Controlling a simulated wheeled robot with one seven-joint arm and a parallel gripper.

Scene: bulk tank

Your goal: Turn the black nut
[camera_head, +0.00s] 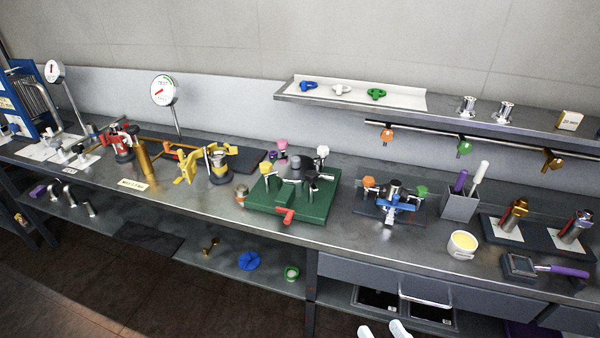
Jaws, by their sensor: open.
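A green block (322,204) on the bench carries several fittings with coloured knobs and a red handle (285,215). A black star-shaped part (311,174) on this block looks like the black nut, but it is small, and I cannot be sure. A dark cap also tops the blue clamp fitting (396,203) to its right. My gripper (385,331) shows only as two pale fingertips at the bottom edge. They are apart with nothing visible between them. It is in front of the bench and well short of the green block.
The upper shelf (450,118) overhangs the back of the bench, with coloured knobs hanging from its rail. A tool holder (459,206) and a cup of yellow stuff (462,244) stand at right. A yellow clamp (187,166) stands left of the green block. Bare bench lies in front of it.

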